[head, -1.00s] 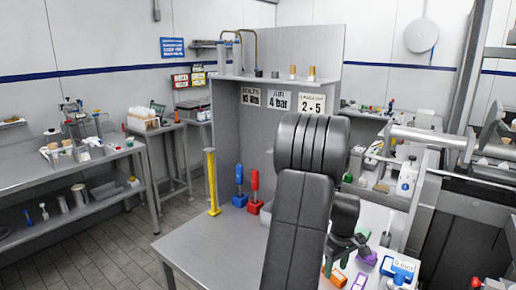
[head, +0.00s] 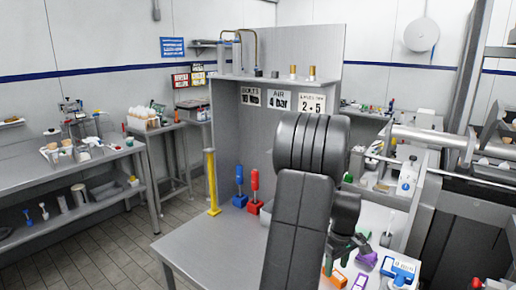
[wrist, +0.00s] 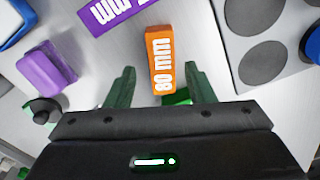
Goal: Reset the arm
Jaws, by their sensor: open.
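My gripper shows in the wrist view (wrist: 157,88) with its two green fingers spread apart. An orange block marked "80 mm" (wrist: 160,58) lies on the table ahead of and between the fingertips, and neither finger appears to grip it. In the head view my gripper (head: 345,245) is small and partly hidden behind my dark arm, above the right part of the metal table (head: 205,262). The orange block (head: 336,278) is just below it there.
A purple "mm" block (wrist: 110,12), another purple block (wrist: 46,68) and a grey plate with round recesses (wrist: 275,35) surround the gripper. A yellow post (head: 212,182), a blue clamp (head: 239,188) and a red clamp (head: 254,190) stand left of my arm. The table's front left is clear.

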